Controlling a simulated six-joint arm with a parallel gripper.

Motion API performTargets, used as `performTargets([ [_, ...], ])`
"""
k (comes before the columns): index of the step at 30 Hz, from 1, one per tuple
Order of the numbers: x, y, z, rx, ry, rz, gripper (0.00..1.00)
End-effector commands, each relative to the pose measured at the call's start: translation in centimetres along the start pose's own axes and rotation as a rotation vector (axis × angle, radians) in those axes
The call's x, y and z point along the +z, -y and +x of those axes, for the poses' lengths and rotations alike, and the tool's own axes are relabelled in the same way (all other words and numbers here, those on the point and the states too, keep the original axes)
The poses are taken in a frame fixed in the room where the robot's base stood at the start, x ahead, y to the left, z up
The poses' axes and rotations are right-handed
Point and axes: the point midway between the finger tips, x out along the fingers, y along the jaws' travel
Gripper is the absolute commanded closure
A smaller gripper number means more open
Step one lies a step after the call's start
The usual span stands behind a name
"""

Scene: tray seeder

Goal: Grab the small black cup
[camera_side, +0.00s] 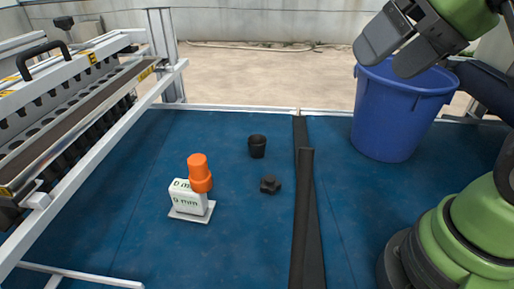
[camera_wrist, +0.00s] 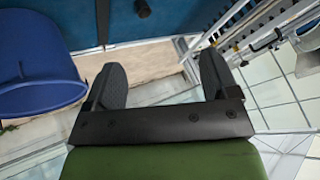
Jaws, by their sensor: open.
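The small black cup (camera_side: 257,146) stands upright on the blue table surface, near the middle of the side view. My gripper (camera_side: 392,52) is at the upper right in the side view, above the blue bucket's near rim in the picture and well apart from the cup. Its two dark fingers are spread with nothing between them. The open fingers also show in the wrist view (camera_wrist: 161,72). A small dark object (camera_wrist: 142,8) is cut off at the wrist view's top edge; I cannot tell whether it is the cup.
A black knob-like piece (camera_side: 270,184) lies near the cup. An orange-capped piece (camera_side: 200,173) stands by a white block (camera_side: 187,197). A black strip (camera_side: 304,220) runs right of the cup. A blue bucket (camera_side: 392,125) stands right, the seeder frame (camera_side: 120,115) left.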

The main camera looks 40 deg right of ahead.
Motion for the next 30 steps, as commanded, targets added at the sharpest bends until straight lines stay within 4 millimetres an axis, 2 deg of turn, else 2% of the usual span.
performTargets([
  [3, -3.4, 0.5, 2.5, 0.017, 0.032, -0.065, 0.2],
  [8, -7.7, 0.7, 7.3, 0.035, 0.063, -0.162, 0.2],
  [12, -10.4, 0.0, 12.5, 0.051, 0.093, -0.246, 0.2],
  [15, -11.7, -0.8, 16.8, 0.062, 0.115, -0.305, 0.2],
  [21, -12.2, -3.3, 25.4, 0.083, 0.159, -0.415, 0.2],
  [24, -11.7, -4.5, 28.5, 0.091, 0.176, -0.457, 0.2],
  [27, -11.3, -5.3, 30.6, 0.095, 0.186, -0.484, 0.2],
  [30, -11.0, -5.7, 31.7, 0.097, 0.191, -0.498, 0.2],
])
